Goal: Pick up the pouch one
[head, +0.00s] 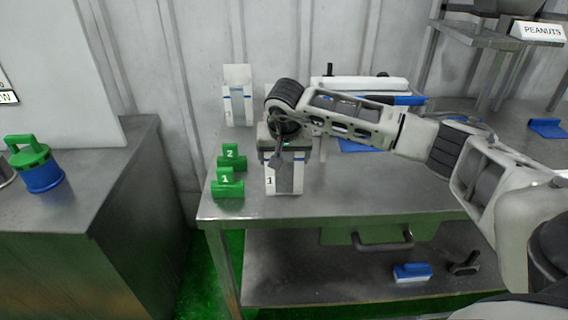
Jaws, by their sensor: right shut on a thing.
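The pouch with a 1 on it (284,182) stands upright at the front left of the metal table, white with a grey and blue pattern. My right gripper (284,150) comes down over its top from the right and is shut on it. The gripper and wrist hide the pouch's upper part. I cannot tell whether its base touches the table. My left gripper is not in view.
Green blocks marked 1 (227,188) and 2 (231,160) sit left of the pouch. Another white pouch (238,95) is behind. A sealer-like white machine (360,84) stands at the back. The metal table's (370,195) front middle is clear.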

